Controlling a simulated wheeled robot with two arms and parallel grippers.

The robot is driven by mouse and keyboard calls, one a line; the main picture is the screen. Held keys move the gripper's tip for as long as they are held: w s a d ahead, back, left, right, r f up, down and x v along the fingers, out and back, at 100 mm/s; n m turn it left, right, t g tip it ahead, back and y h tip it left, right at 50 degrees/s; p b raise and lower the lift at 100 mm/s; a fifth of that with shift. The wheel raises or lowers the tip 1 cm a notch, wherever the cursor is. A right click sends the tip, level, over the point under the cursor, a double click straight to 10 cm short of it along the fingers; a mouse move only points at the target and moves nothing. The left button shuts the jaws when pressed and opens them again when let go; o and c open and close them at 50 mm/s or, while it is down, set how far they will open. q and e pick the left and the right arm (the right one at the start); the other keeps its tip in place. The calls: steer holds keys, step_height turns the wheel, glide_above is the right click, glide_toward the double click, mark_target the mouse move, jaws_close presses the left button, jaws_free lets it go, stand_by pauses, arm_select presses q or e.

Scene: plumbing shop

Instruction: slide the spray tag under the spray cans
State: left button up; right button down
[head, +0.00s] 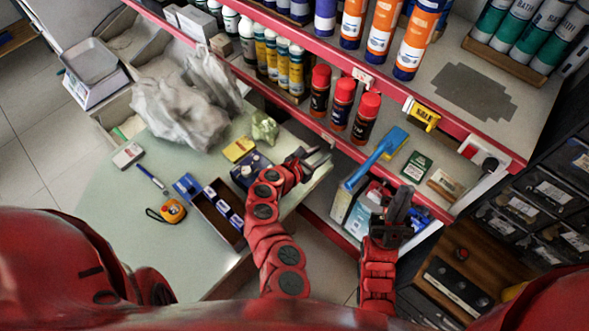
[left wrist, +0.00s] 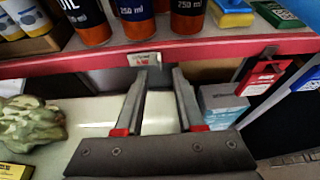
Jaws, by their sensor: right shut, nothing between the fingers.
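Spray cans with red caps (head: 342,103) stand in a short row on the lower shelf. Their lower parts, marked 250 ml, show in the left wrist view (left wrist: 188,18). A small white tag with red print (left wrist: 144,59) sits on the red shelf rail below the middle can. My left gripper (head: 322,157) is open, its fingers pointing at the rail below the cans. In the left wrist view its fingertips (left wrist: 160,72) are apart, with the tag just beyond and slightly left of centre; contact is unclear. My right gripper (head: 403,193) is shut and empty, right of the cans, below the shelf edge.
A blue brush (head: 376,157) lies on the shelf right of the cans. A red hanging piece (left wrist: 262,77) is below the rail at right. A crumpled grey bag (head: 184,108) and tape measure (head: 172,211) lie on the counter.

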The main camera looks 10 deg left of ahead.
arm_select(q)
steer(key=v, duration=1.2)
steer(key=shift+s+a, duration=0.25)
steer(key=shift+s, duration=0.05)
steer(key=shift+r, duration=0.1)
